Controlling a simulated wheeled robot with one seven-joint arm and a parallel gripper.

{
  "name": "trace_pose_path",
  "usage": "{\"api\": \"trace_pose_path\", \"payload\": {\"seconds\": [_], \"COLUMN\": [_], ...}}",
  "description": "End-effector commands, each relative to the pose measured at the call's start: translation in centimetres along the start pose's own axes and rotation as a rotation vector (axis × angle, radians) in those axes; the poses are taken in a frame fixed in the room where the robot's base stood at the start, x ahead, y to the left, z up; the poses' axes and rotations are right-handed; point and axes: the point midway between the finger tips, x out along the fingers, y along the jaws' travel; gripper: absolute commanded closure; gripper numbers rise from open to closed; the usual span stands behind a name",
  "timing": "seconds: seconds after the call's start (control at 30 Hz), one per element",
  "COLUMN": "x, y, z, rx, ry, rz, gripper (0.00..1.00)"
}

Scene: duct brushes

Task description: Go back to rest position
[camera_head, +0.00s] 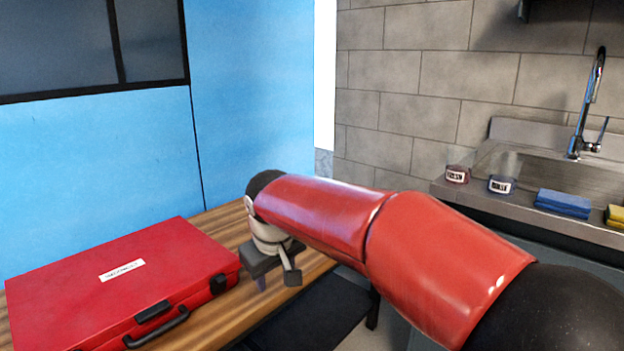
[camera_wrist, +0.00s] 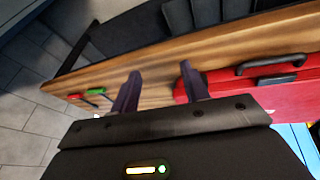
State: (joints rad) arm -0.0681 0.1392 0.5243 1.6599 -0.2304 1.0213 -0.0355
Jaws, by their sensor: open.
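My gripper (camera_wrist: 160,84) is open and empty in the wrist view, its two dark fingers apart with wood grain showing between them. In the head view, my gripper (camera_head: 262,283) is at the end of my red arm, over the right edge of the wooden table, just right of the closed red case. The arm hides part of the table and floor. How far the fingertips are above the table is hard to tell.
The closed red case (camera_head: 125,280) lies on the wooden table (camera_head: 222,217); its handle faces the front. Small red and green items (camera_wrist: 88,95) lie on the wood in the wrist view.

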Motion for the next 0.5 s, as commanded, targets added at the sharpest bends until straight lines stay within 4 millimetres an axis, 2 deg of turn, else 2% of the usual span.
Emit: {"api": "trace_pose_path", "payload": {"seconds": [0.03,0.23,0.4,0.5], "x": [-1.3,-4.7,-6.3,-6.4], "y": [1.2,4.5,5.3,4.9], "z": [2.6,12.9,22.0,26.5], "rx": [0.042,0.24,0.434,0.535], "ry": [-0.005,-0.009,0.022,0.048], "rz": [0.042,0.136,0.163,0.155], "gripper": [0.55,0.55,0.55,0.55]}}
